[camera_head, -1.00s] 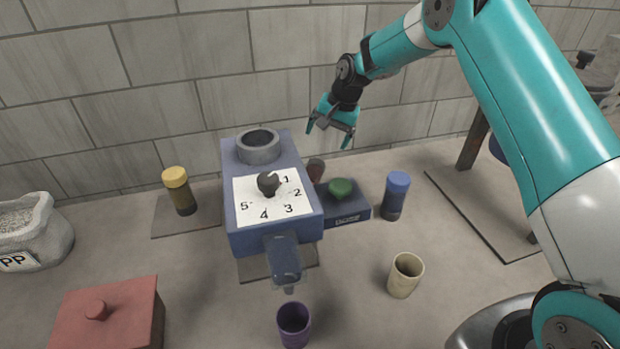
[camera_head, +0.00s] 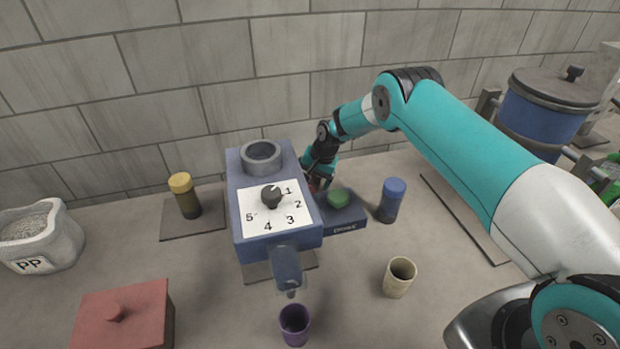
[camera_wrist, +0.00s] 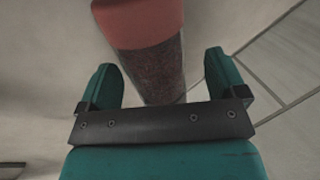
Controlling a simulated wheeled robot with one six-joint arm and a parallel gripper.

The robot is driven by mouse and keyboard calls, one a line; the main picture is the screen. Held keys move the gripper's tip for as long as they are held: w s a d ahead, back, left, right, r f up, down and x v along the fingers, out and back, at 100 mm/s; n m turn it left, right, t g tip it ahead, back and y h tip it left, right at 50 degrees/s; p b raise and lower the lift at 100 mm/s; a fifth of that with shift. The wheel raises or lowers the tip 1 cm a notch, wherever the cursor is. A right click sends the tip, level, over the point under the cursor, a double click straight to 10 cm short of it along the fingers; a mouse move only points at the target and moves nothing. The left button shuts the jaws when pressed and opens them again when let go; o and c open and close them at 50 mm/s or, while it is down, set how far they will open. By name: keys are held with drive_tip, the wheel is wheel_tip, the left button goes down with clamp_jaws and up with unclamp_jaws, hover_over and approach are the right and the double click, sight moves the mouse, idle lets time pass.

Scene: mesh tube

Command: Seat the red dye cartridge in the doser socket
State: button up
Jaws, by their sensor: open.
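The red dye cartridge (camera_wrist: 150,55) shows in the wrist view, with a red cap and a dark, speckled lower body. Its lower body lies between the two fingers of my open gripper (camera_wrist: 163,85), with a gap visible at the left finger. In the head view my gripper (camera_head: 318,180) is behind the right side of the blue doser (camera_head: 240,205), and little of the cartridge shows there. The doser socket (camera_head: 262,155) is a grey ring on top of the doser, and its opening looks empty. A dial with numbers sits on the doser's sloped face.
A box with a green button (camera_head: 338,197) stands right of the doser, close to my gripper. A blue-capped cartridge (camera_head: 391,200) and a yellow-capped one (camera_head: 185,195) stand on either side. A beige cup (camera_head: 399,277), a purple cup (camera_head: 294,324) and a red lidded box (camera_head: 125,318) are in front.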

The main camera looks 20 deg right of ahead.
drive_tip(key=shift+a+f, duration=0.1)
drive_tip(key=shift+f, duration=0.25)
drive_tip(key=shift+c, duration=0.4)
drive_tip(key=c, duration=1)
drive_tip(key=shift+w, duration=0.1)
drive_tip(key=shift+c, duration=0.6)
drive_tip(key=shift+r, duration=0.2)
